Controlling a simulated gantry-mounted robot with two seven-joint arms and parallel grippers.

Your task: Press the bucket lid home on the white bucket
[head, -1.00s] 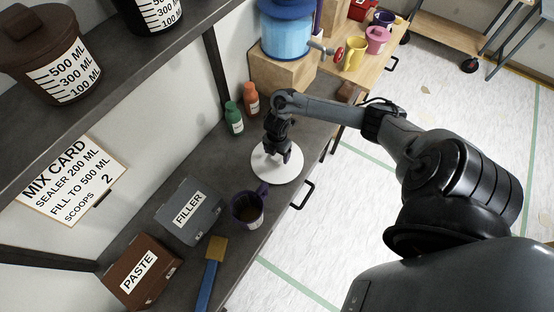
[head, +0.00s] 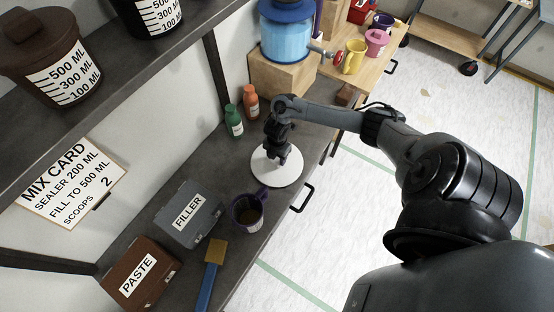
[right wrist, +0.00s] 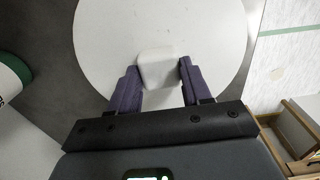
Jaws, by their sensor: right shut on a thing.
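The bucket lid (head: 277,174) is a round white disc seen from above, near the front edge of the dark bench. It has a small white block-shaped knob at its middle, clear in the right wrist view (right wrist: 158,68). My right gripper (head: 282,159) points down at the lid, its purple-grey fingers on either side of the knob and shut on it. The lid looks about level. No white bucket wall shows; whether the bucket is under the lid, and any gap there, I cannot tell. My left gripper is not in view.
A purple mug (head: 247,212) with brown contents stands close to the lid. Green (head: 234,122) and orange (head: 251,103) bottles stand behind it. A FILLER box (head: 190,214), a PASTE box (head: 140,273) and a brush (head: 211,272) lie nearer. A blue tank (head: 287,42) stands beyond.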

